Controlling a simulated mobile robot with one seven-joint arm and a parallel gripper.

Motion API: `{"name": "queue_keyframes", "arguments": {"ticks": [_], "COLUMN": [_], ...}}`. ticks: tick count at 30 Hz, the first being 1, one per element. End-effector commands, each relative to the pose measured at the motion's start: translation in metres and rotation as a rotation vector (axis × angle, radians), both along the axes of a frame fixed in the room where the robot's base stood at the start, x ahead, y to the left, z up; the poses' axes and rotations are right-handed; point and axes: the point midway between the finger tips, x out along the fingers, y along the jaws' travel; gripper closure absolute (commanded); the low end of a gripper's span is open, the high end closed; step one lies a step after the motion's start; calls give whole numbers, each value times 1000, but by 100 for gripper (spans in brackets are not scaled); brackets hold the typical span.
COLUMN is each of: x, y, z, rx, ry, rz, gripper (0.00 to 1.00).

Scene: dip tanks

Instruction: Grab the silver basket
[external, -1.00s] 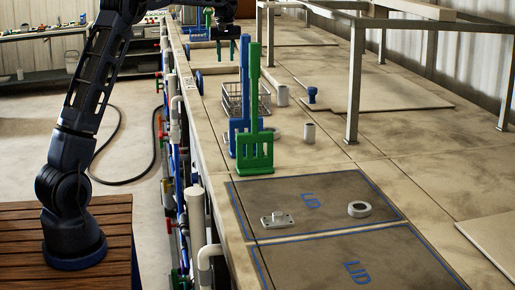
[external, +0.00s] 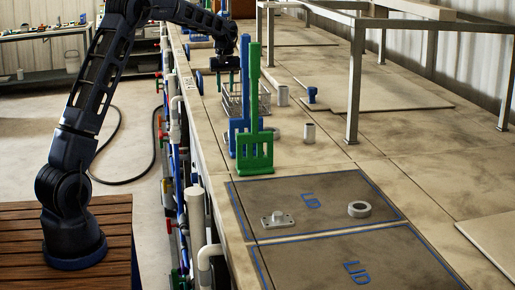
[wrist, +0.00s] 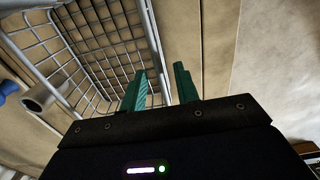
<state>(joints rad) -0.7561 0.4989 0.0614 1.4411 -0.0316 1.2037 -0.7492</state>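The silver wire basket (external: 264,101) stands on the bench top, partly hidden behind the blue and green upright tools in the external view. In the wrist view the basket (wrist: 100,45) fills the upper left, and its mesh and rim show close up. My gripper (external: 225,77) points down at the basket's left, far side. Its two green fingers are apart and empty in the wrist view (wrist: 160,70). The basket's near rim appears between the two fingertips there. I cannot tell whether the fingers touch it or how high they are above it.
A blue tool (external: 245,125) and a green tool (external: 254,130) stand upright in front of the basket. A metal frame (external: 353,85) rises farther right.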

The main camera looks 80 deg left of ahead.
Motion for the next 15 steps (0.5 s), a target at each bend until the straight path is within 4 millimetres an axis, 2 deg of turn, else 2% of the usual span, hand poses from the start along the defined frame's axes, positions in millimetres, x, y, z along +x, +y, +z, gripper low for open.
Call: {"name": "queue_keyframes", "arguments": {"ticks": [7,15], "x": [-1,-1], "y": [-2,-8], "z": [-12,-47], "rx": [0,0], "ry": [0,0], "rz": [0,0], "gripper": [69,69]}}
